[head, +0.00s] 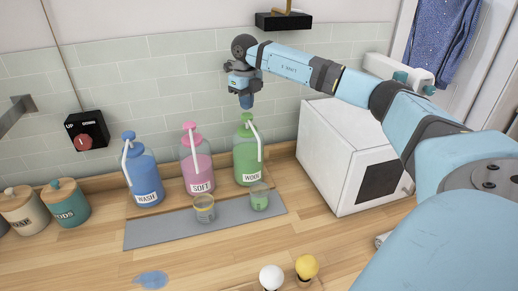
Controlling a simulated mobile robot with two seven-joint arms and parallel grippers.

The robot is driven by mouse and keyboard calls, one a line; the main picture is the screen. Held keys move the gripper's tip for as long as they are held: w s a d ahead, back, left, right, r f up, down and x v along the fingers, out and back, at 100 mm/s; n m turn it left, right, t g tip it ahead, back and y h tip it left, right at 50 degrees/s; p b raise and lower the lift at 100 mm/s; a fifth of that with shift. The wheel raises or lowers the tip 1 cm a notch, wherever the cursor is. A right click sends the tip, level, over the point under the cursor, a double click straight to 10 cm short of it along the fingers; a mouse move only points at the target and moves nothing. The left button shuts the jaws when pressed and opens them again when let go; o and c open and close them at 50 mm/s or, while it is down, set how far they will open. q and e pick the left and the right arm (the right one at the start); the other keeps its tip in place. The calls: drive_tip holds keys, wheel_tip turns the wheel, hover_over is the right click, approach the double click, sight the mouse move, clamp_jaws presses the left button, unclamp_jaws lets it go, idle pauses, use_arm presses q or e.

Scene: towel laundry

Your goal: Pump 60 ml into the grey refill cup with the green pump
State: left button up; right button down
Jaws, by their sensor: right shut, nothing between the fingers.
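The green pump bottle (247,162), labelled WOOL, stands upright at the back of the counter. Its green pump head (245,118) has a pale spout that hangs down over the front. A small clear cup (259,199) with green in it stands in front of this bottle, near the spout's end. A second clear cup (204,210) with a yellowish band stands to its left. I cannot tell from colour which cup is the grey one. My right gripper (246,103) points down, shut and empty, just above the green pump head; contact is unclear. My left gripper is out of view.
A pink SOFT bottle (196,170) and a blue WASH bottle (144,177) stand to the left. The cups are on a grey mat (160,231). A white box-shaped appliance (342,145) stands right. A blue puddle (151,280) and two bulb-like objects lie in front.

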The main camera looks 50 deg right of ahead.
sight(247, 115)
drive_tip(key=shift+f, duration=0.1)
drive_tip(key=shift+f+b, duration=0.9)
drive_tip(key=shift+f, duration=1.25)
drive_tip(key=shift+r, duration=0.1)
drive_tip(key=shift+r+p, duration=1.55)
drive_tip(key=shift+r, duration=0.6)
wheel_tip(247, 115, up, 6)
drive_tip(key=p, duration=0.4)
